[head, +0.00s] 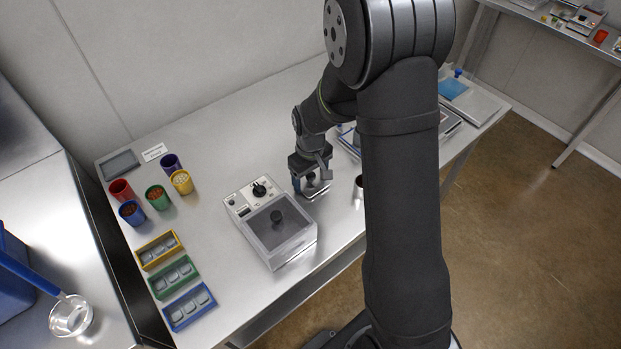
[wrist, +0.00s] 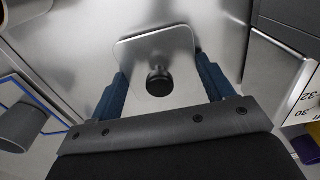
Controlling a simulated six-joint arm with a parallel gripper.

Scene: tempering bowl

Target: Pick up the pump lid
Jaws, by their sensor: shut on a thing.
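The pump lid (wrist: 135,52) is a pale grey square plate with rounded corners and a round black knob at its middle. In the wrist view it lies between the two blue fingers of my gripper (wrist: 160,82), which close on its opposite side edges. In the head view my gripper (head: 311,184) points down at the right of the box-shaped machine, with part of the lid (head: 318,193) showing under it. I cannot tell whether the lid touches the table or hangs just above it.
The machine (head: 294,247) with a dial and a clear-walled box stands close to the left. A dark-mouthed cup (head: 358,188) stands close to the right, partly behind my arm. Coloured cups and trays, such as the blue tray (head: 190,322), occupy the table's left side.

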